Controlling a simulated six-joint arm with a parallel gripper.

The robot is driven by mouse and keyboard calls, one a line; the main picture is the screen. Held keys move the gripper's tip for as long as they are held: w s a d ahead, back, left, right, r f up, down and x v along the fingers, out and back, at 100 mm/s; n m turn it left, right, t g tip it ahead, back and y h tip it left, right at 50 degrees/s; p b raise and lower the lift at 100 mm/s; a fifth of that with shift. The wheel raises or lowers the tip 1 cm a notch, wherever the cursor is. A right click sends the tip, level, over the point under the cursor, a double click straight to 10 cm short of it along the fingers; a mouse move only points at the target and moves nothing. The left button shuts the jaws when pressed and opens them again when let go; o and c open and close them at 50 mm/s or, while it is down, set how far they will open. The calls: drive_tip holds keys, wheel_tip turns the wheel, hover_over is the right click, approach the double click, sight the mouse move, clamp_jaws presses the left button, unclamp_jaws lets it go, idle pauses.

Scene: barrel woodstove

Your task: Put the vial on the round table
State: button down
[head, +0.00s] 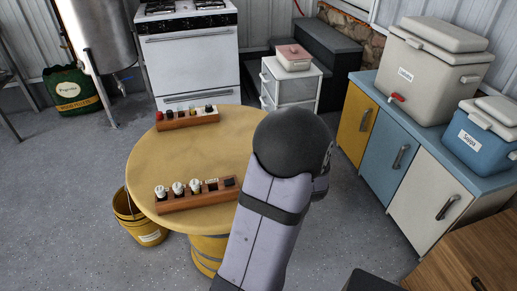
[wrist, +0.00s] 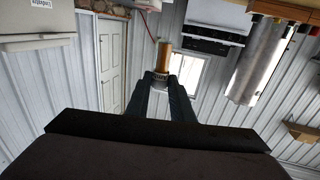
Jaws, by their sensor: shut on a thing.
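The round table (head: 160,150) is yellow and stands in the middle of the head view on a yellow barrel-like base. In the wrist view my gripper (wrist: 160,79) is shut on a vial (wrist: 163,57). The vial has an amber body and a pale ridged end between the fingertips. It is clear of any surface in that view, with the wall and a window behind it. In the head view my arm covers the right part of the table, and the gripper and held vial are hidden.
On the table, a front wooden rack (head: 207,200) holds several white-capped vials and a dark block; a back rack (head: 190,124) holds several small coloured items. Bare tabletop lies between them. A yellow bucket (head: 125,208) stands at left, a counter (head: 385,95) with coolers at right, a stove (head: 192,60) behind.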

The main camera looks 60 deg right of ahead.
drive_tip(key=shift+w+d+r+n+t+y, duration=0.6)
drive_tip(key=shift+n+t+y, duration=0.15)
drive_tip(key=shift+t, duration=0.25)
drive_tip(key=w+f+n+t+y, duration=0.3)
drive_tip(key=w+n+t+y, duration=0.15)
drive_tip(key=w, duration=0.25)
drive_tip(key=shift+t+y, duration=0.25)
drive_tip(key=shift+y, duration=0.45)
drive_tip(key=shift+w+a+f, duration=0.15)
drive_tip(key=shift+w+f, duration=0.05)
drive_tip(key=shift+f, duration=2.15)
drive_tip(key=shift+w+a+f, duration=0.15)
drive_tip(key=shift+f, duration=2.2)
drive_tip(key=shift+w+a+f, duration=0.15)
drive_tip(key=shift+w+f, duration=0.05)
drive_tip(key=shift+f, duration=2.15)
drive_tip(key=shift+f, duration=0.1)
drive_tip(key=shift+f+b, duration=0.15)
drive_tip(key=shift+b, duration=0.15)
drive_tip(key=c, duration=1.6)
unclamp_jaws()
drive_tip(key=shift+o, duration=0.2)
